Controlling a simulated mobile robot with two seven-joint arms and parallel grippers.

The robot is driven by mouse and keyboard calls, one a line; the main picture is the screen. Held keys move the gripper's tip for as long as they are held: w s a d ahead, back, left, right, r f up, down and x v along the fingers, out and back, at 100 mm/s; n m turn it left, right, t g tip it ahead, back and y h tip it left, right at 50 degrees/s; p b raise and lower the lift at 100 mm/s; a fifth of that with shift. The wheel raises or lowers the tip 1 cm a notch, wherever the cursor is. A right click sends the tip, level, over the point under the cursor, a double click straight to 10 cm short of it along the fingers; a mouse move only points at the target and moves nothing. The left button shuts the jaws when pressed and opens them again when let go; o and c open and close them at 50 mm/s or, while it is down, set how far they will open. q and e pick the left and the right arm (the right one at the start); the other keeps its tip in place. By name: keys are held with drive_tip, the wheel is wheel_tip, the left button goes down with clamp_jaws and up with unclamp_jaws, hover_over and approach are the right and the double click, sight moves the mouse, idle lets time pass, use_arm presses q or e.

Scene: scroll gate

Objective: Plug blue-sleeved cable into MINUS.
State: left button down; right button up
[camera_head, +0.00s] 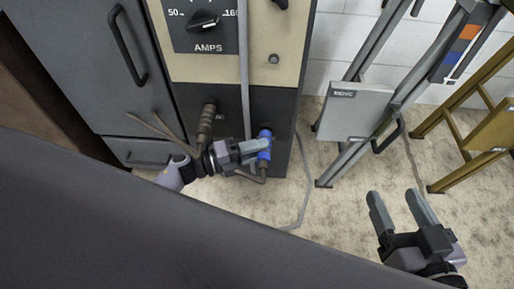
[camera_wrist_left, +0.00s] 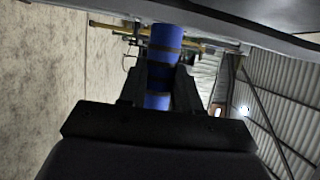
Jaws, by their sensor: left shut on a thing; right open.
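The blue-sleeved cable (camera_head: 264,135) has a blue connector with a brown lower end, in front of the welder's dark lower panel. My left gripper (camera_head: 260,149) is shut on its blue sleeve. In the left wrist view, the blue sleeve (camera_wrist_left: 166,42) stands between the fingers of my left gripper (camera_wrist_left: 162,75). I cannot tell whether the connector's tip sits in a socket. The MINUS label is not readable; a grey strip and my gripper cover part of the panel. My right gripper (camera_head: 394,194) is open and empty above the floor at the right.
The welder (camera_head: 285,100) has an AMPS dial (camera_head: 203,22) above. A brown connector (camera_head: 206,118) is at the panel's left. A grey cabinet (camera_head: 70,60) stands left. A grey stepladder (camera_head: 352,110) and a yellow one (camera_head: 480,95) stand right. Floor between them is mostly clear.

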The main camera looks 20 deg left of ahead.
use_arm(q)
drive_tip(key=shift+w, duration=0.25)
idle(0.7)
drive_tip(key=c, duration=0.6)
unclamp_jaws()
drive_tip(key=o, duration=0.5)
drive_tip(key=shift+p+v, duration=0.9)
drive_tip(key=shift+v, duration=2.75)
use_arm(e)
drive_tip(key=shift+w+a+f+m+g, duration=0.1)
drive_tip(key=shift+w+a+m+g, duration=0.2)
drive_tip(key=shift+a+g, duration=0.25)
drive_tip(key=shift+f, duration=0.1)
